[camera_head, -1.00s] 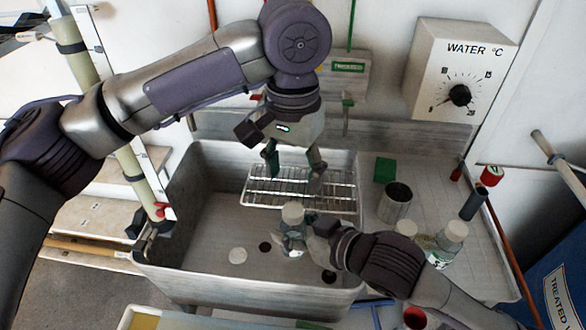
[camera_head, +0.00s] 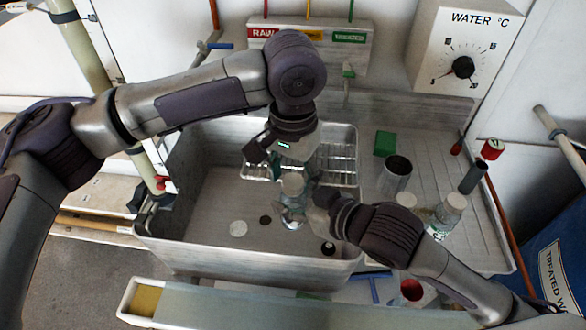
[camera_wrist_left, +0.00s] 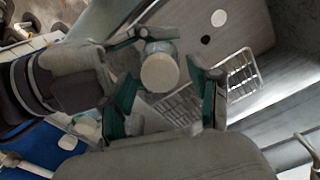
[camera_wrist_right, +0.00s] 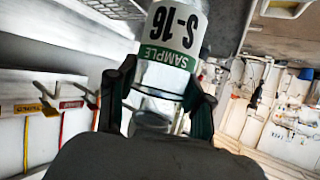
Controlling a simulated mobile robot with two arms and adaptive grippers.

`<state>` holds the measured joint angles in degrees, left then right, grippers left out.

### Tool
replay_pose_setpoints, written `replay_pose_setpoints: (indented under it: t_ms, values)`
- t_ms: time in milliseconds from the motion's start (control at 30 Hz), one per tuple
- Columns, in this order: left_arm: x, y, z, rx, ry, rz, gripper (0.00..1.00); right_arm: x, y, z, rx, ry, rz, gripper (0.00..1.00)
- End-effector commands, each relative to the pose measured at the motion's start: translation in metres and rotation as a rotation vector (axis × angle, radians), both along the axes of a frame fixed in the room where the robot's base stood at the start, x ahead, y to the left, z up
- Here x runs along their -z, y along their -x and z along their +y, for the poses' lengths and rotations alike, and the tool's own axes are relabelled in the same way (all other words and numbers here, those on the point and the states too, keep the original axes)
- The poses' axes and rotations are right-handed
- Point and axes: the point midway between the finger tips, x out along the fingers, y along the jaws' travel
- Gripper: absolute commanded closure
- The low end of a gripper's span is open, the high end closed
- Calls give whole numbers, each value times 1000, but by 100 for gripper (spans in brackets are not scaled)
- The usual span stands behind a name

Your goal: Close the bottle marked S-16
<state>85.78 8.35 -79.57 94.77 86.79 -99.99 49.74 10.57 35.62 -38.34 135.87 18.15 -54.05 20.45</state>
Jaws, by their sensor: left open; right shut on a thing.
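The bottle marked S-16 (camera_wrist_right: 172,45) is clear, with a white label and a green SAMPLE band. In the head view the bottle (camera_head: 293,212) is over the sink, with a cream cap (camera_head: 292,184) at its top; I cannot tell if the cap is tight. My right gripper (camera_head: 314,212) is shut on the bottle's side; in the right wrist view its fingers (camera_wrist_right: 156,95) flank the glass. My left gripper (camera_head: 292,168) is open just above the cap. In the left wrist view the cap (camera_wrist_left: 160,72) lies between its spread fingers (camera_wrist_left: 168,92).
On the right drainboard stand a metal beaker (camera_head: 396,175), a green block (camera_head: 385,143) and another capped bottle (camera_head: 450,210). A water dial box (camera_head: 470,45) is on the wall.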

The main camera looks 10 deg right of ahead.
Motion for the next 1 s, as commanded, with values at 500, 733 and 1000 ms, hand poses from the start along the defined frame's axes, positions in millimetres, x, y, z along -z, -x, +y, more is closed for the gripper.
replay_pose_setpoints:
  t_ms: [500, 733, 1000]
  values:
    - [0, 0, 0, 0, -1, 1, 100, -1, 0, 0, 0, -1, -2, 100]
    - [0, 0, 0, 226, 0, 2, 100, -1, 0, 0, 0, -1, -2, 100]
    - [0, 0, 0, 738, 3, 0, 100, -1, 0, 0, 0, -1, -1, 100]
